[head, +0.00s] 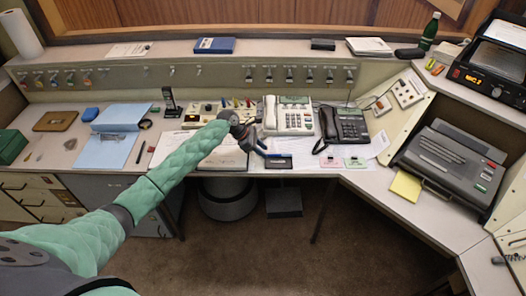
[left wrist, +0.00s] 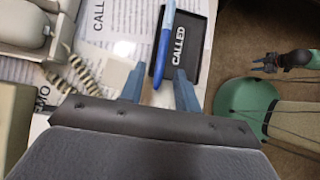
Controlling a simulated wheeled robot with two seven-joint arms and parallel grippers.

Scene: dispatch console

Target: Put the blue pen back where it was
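The blue pen (left wrist: 163,45), with a lighter blue upper part, shows in the left wrist view along the left side of a black tray marked CALLED (left wrist: 190,62). Its near end reaches between the fingers of my left gripper (left wrist: 158,92). The fingers stand apart, with gaps on both sides of the pen. In the head view my left gripper (head: 262,151) is over the desk's front edge beside the black tray (head: 279,163); the pen is hard to tell from the bluish fingers there. A dark gripper, apparently my right one (left wrist: 268,65), shows small over the floor.
A white phone (head: 289,118) and a black phone (head: 344,126) stand behind and right of the tray. Pink and green cards (head: 354,162) lie to the right. Blue folders (head: 118,117) lie at left.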

